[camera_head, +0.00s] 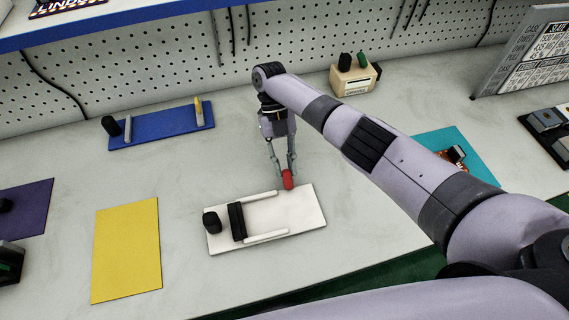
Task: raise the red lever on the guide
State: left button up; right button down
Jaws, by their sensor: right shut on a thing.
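The guide (305,198) is a white plate lying on the table, with two raised white rails and a black block and black knob at its left end. The red lever (288,180) is at the guide's upper right edge, by the end of the upper rail. My right gripper (284,174) comes down from above and is shut on the red lever. Its fingers hide part of the lever. The lever's exact angle is hard to tell. My left gripper is not in view.
A yellow mat (126,250) and a purple mat (25,212) lie to the left. A blue board (160,127) with upright parts is behind. A beige box (355,78) stands at the back. A teal mat (455,150) lies right, behind my right arm. Bare table surrounds the guide.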

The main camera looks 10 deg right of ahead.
jog(key=c, duration=1.4)
grip_release()
jog(key=shift+f, duration=0.1)
jog(key=shift+c, duration=0.2)
jog(key=v, duration=0.7)
jog(key=shift+w, duration=0.15)
